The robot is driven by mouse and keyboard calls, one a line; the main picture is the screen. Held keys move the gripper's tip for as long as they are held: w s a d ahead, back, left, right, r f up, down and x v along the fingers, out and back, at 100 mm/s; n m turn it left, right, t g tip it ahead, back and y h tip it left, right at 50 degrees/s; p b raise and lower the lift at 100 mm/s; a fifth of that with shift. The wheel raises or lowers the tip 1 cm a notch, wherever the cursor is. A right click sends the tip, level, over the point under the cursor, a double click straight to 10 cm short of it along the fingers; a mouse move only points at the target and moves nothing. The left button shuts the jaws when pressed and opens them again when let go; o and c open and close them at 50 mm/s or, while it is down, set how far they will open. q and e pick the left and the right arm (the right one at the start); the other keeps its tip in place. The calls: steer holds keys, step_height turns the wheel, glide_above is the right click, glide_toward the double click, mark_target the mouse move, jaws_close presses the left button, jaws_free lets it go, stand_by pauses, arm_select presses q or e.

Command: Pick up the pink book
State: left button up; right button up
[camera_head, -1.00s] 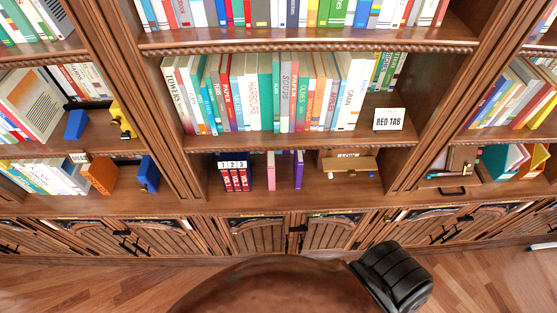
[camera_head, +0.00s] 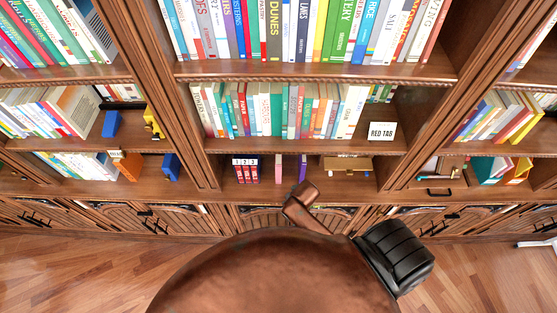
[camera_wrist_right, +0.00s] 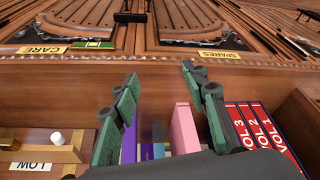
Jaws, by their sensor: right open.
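The pink book (camera_head: 278,168) stands upright on the lower middle shelf, between the red numbered volumes and a purple book (camera_head: 302,166). In the right wrist view, which shows the shelf upside down, the pink book (camera_wrist_right: 184,129) is seen between the spread fingers, nearer the right-hand one. The purple book (camera_wrist_right: 159,149) is also in that gap. My right gripper (camera_wrist_right: 160,76) is open and empty at the shelf front. I cannot tell whether a finger touches the book. My left gripper is in neither view.
Red volumes (camera_head: 246,170) stand left of the pink book. A wooden box (camera_head: 347,165) with a LOW label sits to the right. A RED TAB sign (camera_head: 382,131) stands on the shelf above. Cabinet doors are below, and bare floor (camera_head: 90,275) lies in front.

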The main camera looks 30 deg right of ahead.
mark_target(278, 175)
steer(key=w+r+m, duration=0.1)
steer(key=w, duration=0.3)
steer(key=w+r+m+h+p, duration=0.1)
steer(key=w+r, duration=0.1)
steer(key=w, duration=0.2)
steer(key=w+r+m+p, duration=0.1)
steer(key=w+r, duration=0.1)
steer(key=w, duration=0.2)
steer(key=shift+w+m+h, duration=0.15)
steer(key=shift+m+h, duration=0.25)
steer(key=shift+x, duration=0.8)
steer(key=p+x, duration=0.1)
steer(key=x, duration=0.3)
steer(key=shift+w+f+p, duration=0.2)
steer(key=shift+f+p, duration=0.1)
steer(key=shift+f, duration=0.05)
steer(key=shift+w+d+f, duration=0.1)
steer(key=shift+w+f, duration=0.05)
steer(key=shift+f, duration=0.25)
steer(key=shift+c, duration=0.6)
jaws_close()
